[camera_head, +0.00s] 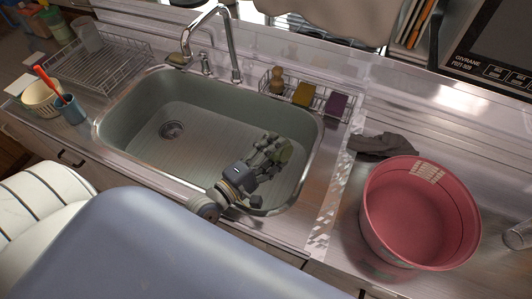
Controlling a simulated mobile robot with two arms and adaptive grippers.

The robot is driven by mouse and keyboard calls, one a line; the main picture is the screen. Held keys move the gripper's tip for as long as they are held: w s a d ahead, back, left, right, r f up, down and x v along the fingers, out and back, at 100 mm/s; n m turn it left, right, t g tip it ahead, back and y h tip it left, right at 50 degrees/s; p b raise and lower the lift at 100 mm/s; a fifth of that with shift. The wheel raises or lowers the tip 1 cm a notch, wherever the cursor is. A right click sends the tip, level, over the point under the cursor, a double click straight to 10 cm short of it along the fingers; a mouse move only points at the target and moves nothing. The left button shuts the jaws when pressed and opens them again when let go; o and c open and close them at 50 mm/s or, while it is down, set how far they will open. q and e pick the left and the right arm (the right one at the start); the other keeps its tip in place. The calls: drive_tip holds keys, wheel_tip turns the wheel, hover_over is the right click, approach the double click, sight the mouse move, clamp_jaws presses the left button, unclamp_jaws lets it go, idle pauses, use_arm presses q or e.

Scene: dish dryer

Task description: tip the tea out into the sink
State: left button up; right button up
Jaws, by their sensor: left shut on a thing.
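My left gripper (270,154) is over the right part of the basin. It is shut on a small olive-green thing (286,153), probably a cup, which the fingers partly hide. I cannot make out its tilt or any tea in it. No liquid can be made out on the sink floor. My right gripper is not in view.
A tall faucet (232,45) stands behind the sink. A wire caddy (320,104) with sponges sits at the back right rim. A red tub (378,220) and dark cloth (382,145) lie right. A dish rack (75,68), bowl (40,95) and blue cup (70,109) stand left.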

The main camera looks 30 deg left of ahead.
use_arm(q)
drive_tip(key=shift+w+a+r+n+b, duration=0.1)
drive_tip(key=shift+a+r+n+b, duration=0.2)
drive_tip(key=shift+n, duration=0.5)
drive_tip(key=shift+w+a+r+n+b, duration=0.15)
drive_tip(key=shift+a+n+b, duration=0.15)
drive_tip(key=shift+n, duration=0.5)
idle(1.1)
drive_tip(key=shift+w+a+r+n+h+b, duration=0.15)
drive_tip(key=shift+a+n+b, duration=0.45)
drive_tip(key=shift+n, duration=0.45)
drive_tip(key=shift+w+a+r+n+h+b, duration=0.15)
drive_tip(key=shift+a+n+b, duration=0.25)
drive_tip(key=shift+n+b, duration=0.5)
idle(2.2)
